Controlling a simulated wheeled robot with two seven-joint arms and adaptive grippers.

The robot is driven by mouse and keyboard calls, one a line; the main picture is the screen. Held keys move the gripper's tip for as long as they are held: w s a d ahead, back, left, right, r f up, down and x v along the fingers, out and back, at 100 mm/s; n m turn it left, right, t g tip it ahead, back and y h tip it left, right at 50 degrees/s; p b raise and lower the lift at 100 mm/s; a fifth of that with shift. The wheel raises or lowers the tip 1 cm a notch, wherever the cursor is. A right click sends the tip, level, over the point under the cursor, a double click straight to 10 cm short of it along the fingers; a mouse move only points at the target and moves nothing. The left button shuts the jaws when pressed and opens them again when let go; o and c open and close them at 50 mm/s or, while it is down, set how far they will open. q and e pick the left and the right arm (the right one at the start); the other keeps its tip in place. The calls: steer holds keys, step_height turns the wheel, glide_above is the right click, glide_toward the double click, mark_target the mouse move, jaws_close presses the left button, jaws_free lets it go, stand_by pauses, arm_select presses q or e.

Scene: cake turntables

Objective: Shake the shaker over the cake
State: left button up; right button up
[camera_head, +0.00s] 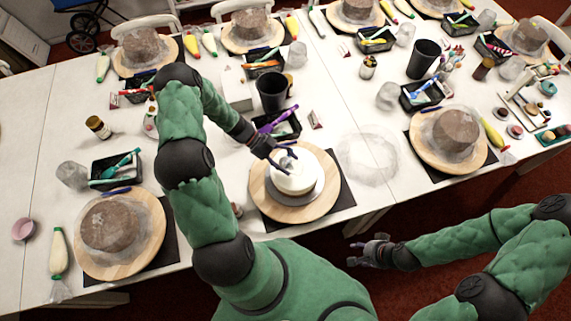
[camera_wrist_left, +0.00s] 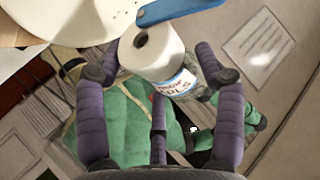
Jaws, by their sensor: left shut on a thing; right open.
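The white cake (camera_head: 292,180) sits on a round wooden turntable (camera_head: 262,198) at the table's near edge. In the left wrist view part of a white round surface, likely the cake, shows at upper left (camera_wrist_left: 70,18). The shaker (camera_wrist_left: 172,75) is a clear jar with a printed label and a white cap with a dark hole. My left gripper (camera_head: 283,156) is shut on it, above the cake; the cap points toward the cake side in the wrist view. In the head view the fingers mostly hide the shaker. My right gripper (camera_head: 372,250) is open and empty, off the table's near edge.
A black tray (camera_head: 286,127) with a purple tool and a dark cup (camera_head: 272,90) stand behind the cake. Brown cakes on turntables stand at left (camera_head: 112,223) and right (camera_head: 455,132). A clear wrapped round thing (camera_head: 368,155) lies right of the cake.

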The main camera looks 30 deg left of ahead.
arm_select(q)
steer(key=shift+d+r+p, duration=0.25)
steer(key=shift+d+p, duration=0.05)
steer(key=shift+d, duration=0.05)
steer(key=shift+a+f+b, duration=0.3)
steer(key=shift+a+b, duration=0.05)
steer(key=shift+b, duration=0.1)
steer(key=shift+a+r+h+b, duration=0.1)
steer(key=shift+h+b, duration=0.25)
steer(key=shift+h, duration=0.05)
steer(key=shift+d+r+p, duration=0.3)
steer(key=shift+d+r, duration=0.05)
steer(key=shift+r, duration=0.05)
steer(key=shift+a+f+b, duration=0.35)
steer(key=shift+f+b, duration=0.1)
steer(key=shift+b, duration=0.1)
steer(key=shift+w+a+r+h+b, duration=0.1)
steer(key=shift+r+h+b, duration=0.05)
steer(key=shift+h+b, duration=0.35)
